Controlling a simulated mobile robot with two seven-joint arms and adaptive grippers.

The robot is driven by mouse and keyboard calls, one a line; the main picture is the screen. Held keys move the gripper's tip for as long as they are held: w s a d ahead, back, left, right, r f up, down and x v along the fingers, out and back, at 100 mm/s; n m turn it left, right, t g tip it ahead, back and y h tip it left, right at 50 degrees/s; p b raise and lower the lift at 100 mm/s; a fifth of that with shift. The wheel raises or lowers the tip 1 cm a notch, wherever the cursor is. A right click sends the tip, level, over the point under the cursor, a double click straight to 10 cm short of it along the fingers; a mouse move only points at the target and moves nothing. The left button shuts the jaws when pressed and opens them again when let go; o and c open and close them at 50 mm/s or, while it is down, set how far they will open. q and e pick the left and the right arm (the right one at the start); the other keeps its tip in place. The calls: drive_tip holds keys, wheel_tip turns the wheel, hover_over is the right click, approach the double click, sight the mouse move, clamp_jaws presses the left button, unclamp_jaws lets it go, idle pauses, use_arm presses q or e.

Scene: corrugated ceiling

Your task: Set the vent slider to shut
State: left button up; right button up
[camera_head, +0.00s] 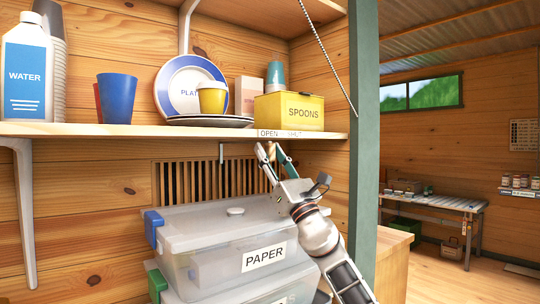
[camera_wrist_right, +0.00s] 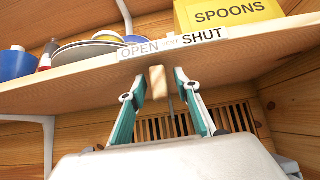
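The vent grille (camera_head: 215,181) is a row of upright wooden slats in the wall below the shelf, with dark gaps showing. A label reading OPEN and SHUT (camera_wrist_right: 172,44) is on the shelf's front edge. A small pale wooden knob (camera_wrist_right: 158,82), which looks like the vent slider, is below the label, nearer the middle than the SHUT end. My right gripper (camera_wrist_right: 160,78) is open, with its fingertips on either side of the knob. Gaps show beside the knob.
The shelf (camera_head: 180,131) above holds a yellow SPOONS box (camera_head: 289,112), plates, cups and a WATER jug (camera_head: 27,75). Clear lidded boxes, one marked PAPER (camera_head: 264,257), are stacked below the grille. A green post (camera_head: 364,140) stands to the right.

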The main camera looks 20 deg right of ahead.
use_arm(q)
drive_tip(key=shift+w+r, duration=0.15)
use_arm(e)
drive_tip(key=c, duration=0.9)
use_arm(q)
drive_tip(key=shift+w+r, duration=0.2)
drive_tip(key=shift+w, duration=0.2)
use_arm(e)
clamp_jaws()
use_arm(q)
drive_tip(key=shift+s+a+f+b, duration=0.15)
drive_tip(key=shift+f+b, duration=0.5)
drive_tip(key=shift+b, duration=0.25)
drive_tip(key=shift+s+a+f+b, duration=0.15)
drive_tip(key=shift+f+b, duration=0.45)
drive_tip(key=shift+b, duration=0.3)
use_arm(e)
drive_tip(key=shift+w+d+r, duration=0.1)
drive_tip(key=shift+w+d, duration=0.2)
drive_tip(key=shift+d, duration=0.55)
drive_tip(key=shift+w+d, duration=0.25)
drive_tip(key=shift+d, duration=0.65)
drive_tip(key=shift+w+d+r, duration=0.1)
drive_tip(key=shift+w+d, duration=0.2)
drive_tip(key=shift+d, duration=0.55)
